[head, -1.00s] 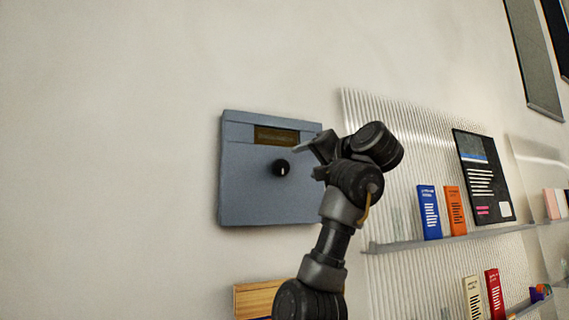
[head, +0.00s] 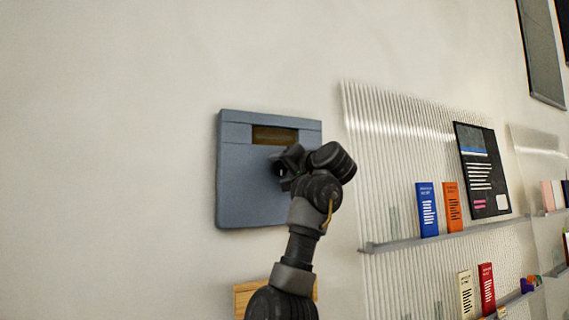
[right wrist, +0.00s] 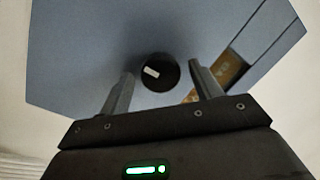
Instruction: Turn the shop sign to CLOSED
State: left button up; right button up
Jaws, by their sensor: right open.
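The shop sign is a blue-grey wall box (head: 240,185) with a dark brown display window (head: 275,135) near its top; the lettering is too small to read. In the right wrist view the box (right wrist: 85,45) fills much of the picture, with part of the window (right wrist: 228,70) at the right. A round black knob with a white mark (right wrist: 158,72) sits between and ahead of my right gripper's fingers (right wrist: 162,88), which are apart and empty. In the head view my right gripper (head: 280,165) is in front of the box and hides the knob. My left gripper is not in view.
A ribbed clear panel with a shelf (head: 400,246) stands right of the box, holding a blue booklet (head: 427,210) and an orange one (head: 452,207). A wooden piece (head: 245,296) is below the box. The wall left of the box is bare.

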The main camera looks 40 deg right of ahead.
jog(key=shift+w, duration=0.1)
jog(key=c, duration=1)
jog(key=shift+o, duration=0.2)
jog(key=shift+f, duration=0.1)
jog(key=n+b, duration=0.2)
jog(key=shift+f+n+b, duration=0.1)
jog(key=shift+n+b, duration=0.2)
jog(key=n+b, duration=0.2)
jog(key=n, duration=0.1)
jog(key=shift+g, duration=0.4)
jog(key=n+b, duration=0.1)
jog(key=n, duration=0.2)
jog(key=n+h+b, duration=0.1)
jog(key=n, duration=0.1)
jog(key=shift+r+g+b, duration=0.25)
jog(key=shift+g+b, duration=0.1)
jog(key=shift+g, duration=0.05)
jog(key=n+h+b, duration=0.1)
jog(key=n, duration=0.4)
jog(key=shift+a+g, duration=0.1)
jog(key=shift+g, duration=0.3)
jog(key=shift+r+n, duration=0.1)
jog(key=shift+n, duration=0.3)
